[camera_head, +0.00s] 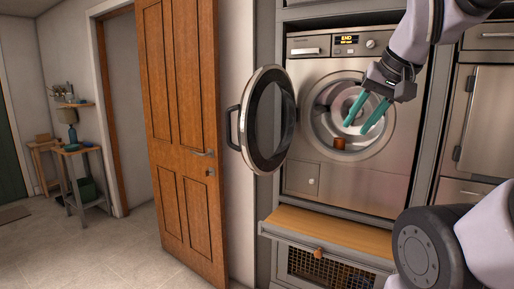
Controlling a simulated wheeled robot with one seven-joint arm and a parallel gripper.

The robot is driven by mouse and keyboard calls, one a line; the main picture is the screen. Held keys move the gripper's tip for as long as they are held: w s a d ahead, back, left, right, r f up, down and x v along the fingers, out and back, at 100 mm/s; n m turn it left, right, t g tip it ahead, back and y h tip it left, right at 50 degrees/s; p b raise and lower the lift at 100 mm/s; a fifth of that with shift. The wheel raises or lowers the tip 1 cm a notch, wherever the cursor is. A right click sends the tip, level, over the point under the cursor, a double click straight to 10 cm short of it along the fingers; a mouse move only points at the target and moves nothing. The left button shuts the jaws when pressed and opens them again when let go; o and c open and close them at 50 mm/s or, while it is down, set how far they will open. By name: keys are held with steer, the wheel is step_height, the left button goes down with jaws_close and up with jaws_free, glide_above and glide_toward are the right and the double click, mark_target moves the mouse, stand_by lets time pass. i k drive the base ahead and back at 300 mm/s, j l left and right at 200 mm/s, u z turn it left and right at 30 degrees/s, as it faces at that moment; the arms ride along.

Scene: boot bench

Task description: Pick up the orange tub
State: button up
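A small orange-brown object (339,143), which may be the orange tub, sits at the lower lip of the washing machine's round opening. It is too small to make out its shape for sure. My gripper (355,128) is in front of the opening, just above and to the right of that object.
The washing machine (302,152) has its round door (247,118) swung open to the left. Below is a wooden shelf (340,234) over a mesh-front drawer (330,271) with a small orange-brown piece (318,253) at its top edge. A wooden door (184,125) stands left; floor is clear there.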

mark_target(339, 143)
steer(key=i+j+z, duration=0.25)
steer(key=j, duration=0.4)
steer(key=j+z, duration=0.3)
steer(key=j, duration=0.35)
steer(key=i+j+z, duration=0.1)
steer(key=j+z, duration=0.15)
steer(key=j, duration=0.45)
steer(key=k+j+z, duration=0.1)
steer(key=j, duration=0.2)
steer(key=k+j+z, duration=0.1)
steer(key=j, duration=0.25)
steer(key=k+j+z, duration=0.1)
steer(key=k+j, duration=0.15)
steer(key=k, duration=0.25)
steer(key=i+l, duration=0.15)
steer(key=l, duration=0.2)
steer(key=i+l, duration=0.1)
steer(key=l, duration=0.2)
steer(key=i+l, duration=0.15)
steer(key=l, duration=0.2)
steer(key=i+u, duration=0.15)
steer(key=i, duration=0.3)
steer(key=i+l+u, duration=0.2)
steer(key=i, duration=0.25)
steer(key=i+l+u, duration=0.15)
steer(key=i, duration=0.3)
